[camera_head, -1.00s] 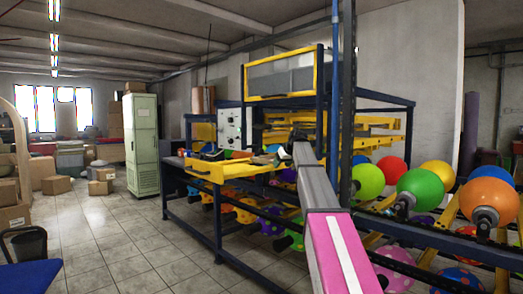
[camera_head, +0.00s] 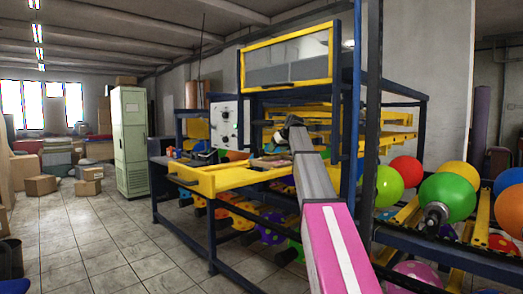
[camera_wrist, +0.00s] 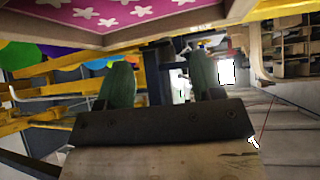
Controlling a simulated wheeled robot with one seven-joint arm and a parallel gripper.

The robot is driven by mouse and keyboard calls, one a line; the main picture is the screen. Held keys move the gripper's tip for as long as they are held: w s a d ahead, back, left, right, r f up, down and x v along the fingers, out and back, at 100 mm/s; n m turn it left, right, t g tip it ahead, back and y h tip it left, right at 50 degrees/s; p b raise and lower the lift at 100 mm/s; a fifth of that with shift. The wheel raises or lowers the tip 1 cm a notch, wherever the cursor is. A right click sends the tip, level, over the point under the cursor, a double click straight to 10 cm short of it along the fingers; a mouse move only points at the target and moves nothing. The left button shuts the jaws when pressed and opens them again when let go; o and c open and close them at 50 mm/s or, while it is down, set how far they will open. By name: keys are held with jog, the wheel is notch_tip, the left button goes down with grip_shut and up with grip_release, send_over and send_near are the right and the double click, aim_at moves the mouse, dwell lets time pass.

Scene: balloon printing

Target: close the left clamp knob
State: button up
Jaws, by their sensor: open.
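My gripper (camera_wrist: 160,82) shows in the wrist view with two green fingers spread apart and nothing held between them. A dark upright part (camera_wrist: 160,70) of the machine stands beyond the gap. In the head view my arm reaches over the machine, and my dark wrist is at its far end; the fingers cannot be made out there. The balloon printing machine (camera_head: 225,176) has a yellow front frame and dark blue legs. I cannot pick out the left clamp knob with certainty in either view.
A white control panel (camera_head: 224,124) stands behind the yellow frame. Balloons, including a green one (camera_head: 447,197), sit on the right. A pink panel with white stars (camera_wrist: 110,12) fills the wrist view's upper left. A green cabinet (camera_head: 131,141) and open tiled floor (camera_head: 85,235) are at left.

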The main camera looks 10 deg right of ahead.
jog(key=w+a, duration=0.1)
jog(key=w, duration=0.2)
jog(key=w+a, duration=0.2)
jog(key=w, duration=0.2)
jog(key=w+a, duration=0.2)
jog(key=w, duration=0.2)
jog(key=shift+x, duration=0.95)
jog(key=shift+w+a+f, duration=0.1)
jog(key=shift+w+f, duration=0.1)
jog(key=shift+f, duration=0.2)
jog(key=c, duration=0.9)
